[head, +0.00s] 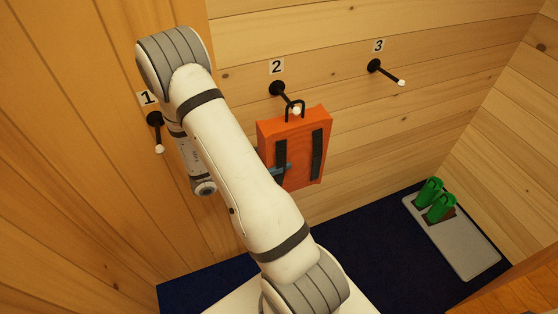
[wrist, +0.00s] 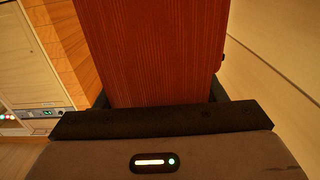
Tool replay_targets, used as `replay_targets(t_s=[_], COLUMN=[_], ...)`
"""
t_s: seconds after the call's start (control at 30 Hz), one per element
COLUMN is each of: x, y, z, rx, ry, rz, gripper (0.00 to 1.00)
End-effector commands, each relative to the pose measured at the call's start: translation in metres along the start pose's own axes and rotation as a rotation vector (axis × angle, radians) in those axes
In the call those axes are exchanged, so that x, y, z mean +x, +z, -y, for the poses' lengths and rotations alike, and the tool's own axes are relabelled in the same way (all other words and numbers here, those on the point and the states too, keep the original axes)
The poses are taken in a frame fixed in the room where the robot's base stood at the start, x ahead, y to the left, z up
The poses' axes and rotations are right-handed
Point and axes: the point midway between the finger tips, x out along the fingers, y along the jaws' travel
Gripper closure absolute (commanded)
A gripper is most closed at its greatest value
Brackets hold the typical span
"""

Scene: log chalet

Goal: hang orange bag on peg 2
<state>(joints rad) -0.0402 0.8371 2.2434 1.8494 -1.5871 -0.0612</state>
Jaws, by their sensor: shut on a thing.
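The orange bag (head: 301,124) is upright against the back wall area, just below peg 2 (head: 284,94). It has two dark straps and a black loop handle (head: 288,108) on top. The white tip of peg 2 shows within the loop's outline; the peg appears to pass through the loop, but I cannot tell whether the loop bears on it. My gripper (wrist: 160,98) is shut on the orange bag (wrist: 150,50), with dark fingers on both sides of it. In the head view my arm hides most of the gripper at the bag's left side.
Peg 1 (head: 157,132) is at the left, close to my arm. Peg 3 (head: 385,72) is free at the right. Green boots (head: 438,206) stand on a grey tray (head: 470,248) on the dark blue floor mat (head: 370,245). The wall between the bag and peg 3 is clear.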

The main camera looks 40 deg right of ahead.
Motion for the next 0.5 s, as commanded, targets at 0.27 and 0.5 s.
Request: replay_targets(t_s=[0.27, 0.5], x=[0.000, 0.000], y=[0.000, 0.006], z=[0.016, 0.027], rx=[0.001, 0.001], ry=[0.001, 0.000], rz=[-0.002, -0.002], gripper=[0.77, 0.77])
